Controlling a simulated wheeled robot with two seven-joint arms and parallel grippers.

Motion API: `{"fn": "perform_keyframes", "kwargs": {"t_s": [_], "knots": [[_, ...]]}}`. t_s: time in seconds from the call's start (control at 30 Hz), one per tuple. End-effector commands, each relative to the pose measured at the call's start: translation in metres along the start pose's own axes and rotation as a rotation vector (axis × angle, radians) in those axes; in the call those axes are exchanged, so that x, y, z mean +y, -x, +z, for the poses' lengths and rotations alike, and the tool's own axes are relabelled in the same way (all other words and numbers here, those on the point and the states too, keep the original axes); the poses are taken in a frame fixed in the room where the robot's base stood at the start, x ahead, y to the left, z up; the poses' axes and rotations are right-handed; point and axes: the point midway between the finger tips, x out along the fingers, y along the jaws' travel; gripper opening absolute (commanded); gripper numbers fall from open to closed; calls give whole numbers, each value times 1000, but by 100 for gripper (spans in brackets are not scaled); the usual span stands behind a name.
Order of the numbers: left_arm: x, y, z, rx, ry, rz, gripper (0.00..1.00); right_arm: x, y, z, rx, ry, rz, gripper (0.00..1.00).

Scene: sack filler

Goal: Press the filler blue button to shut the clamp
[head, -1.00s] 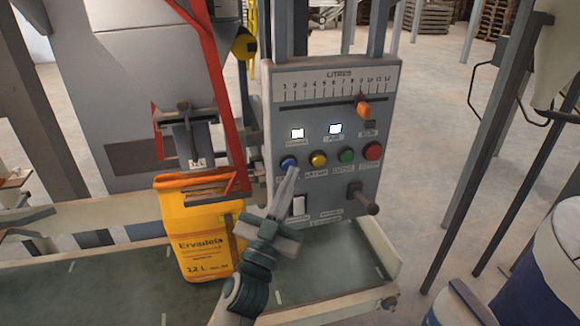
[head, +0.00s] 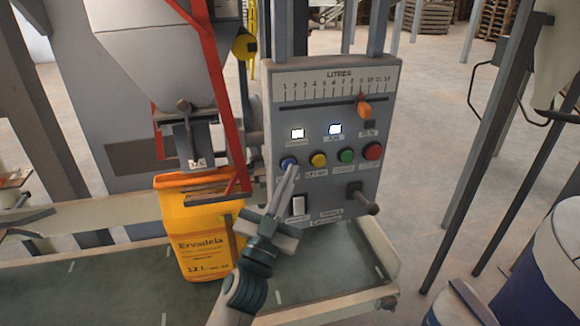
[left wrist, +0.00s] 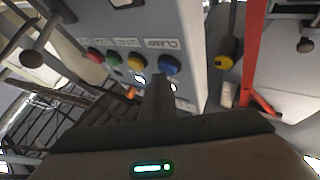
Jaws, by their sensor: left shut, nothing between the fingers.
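The blue button (head: 288,163) is at the left end of the button row on the grey filler panel (head: 331,218). My left gripper (head: 294,170) is shut and empty, with its tips at the lower right edge of the blue button. In the left wrist view the blue button (left wrist: 169,65) shows just beyond the finger tips (left wrist: 159,78), beside a label reading CLAMP. I cannot tell whether the tips touch it. A yellow sack (head: 205,247) stands under the spout (head: 195,143); the clamp's state is unclear. My right gripper is not in view.
Yellow (head: 318,159), green (head: 346,156) and red (head: 373,151) buttons sit right of the blue one. Two lit lamps are above. An orange slider knob (head: 364,109) and a dark lever (head: 361,198) stick out. A red bar (head: 212,75) runs by the spout.

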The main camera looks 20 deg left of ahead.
Motion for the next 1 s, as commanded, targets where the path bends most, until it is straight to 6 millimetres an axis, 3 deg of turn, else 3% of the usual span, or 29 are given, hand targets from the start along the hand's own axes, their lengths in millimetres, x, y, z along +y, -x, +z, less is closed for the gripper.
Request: {"fn": "perform_keyframes", "kwargs": {"t_s": [1.0], "knots": [[8, 12, -9, 0, 0, -1, 0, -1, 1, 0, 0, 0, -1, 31]]}}
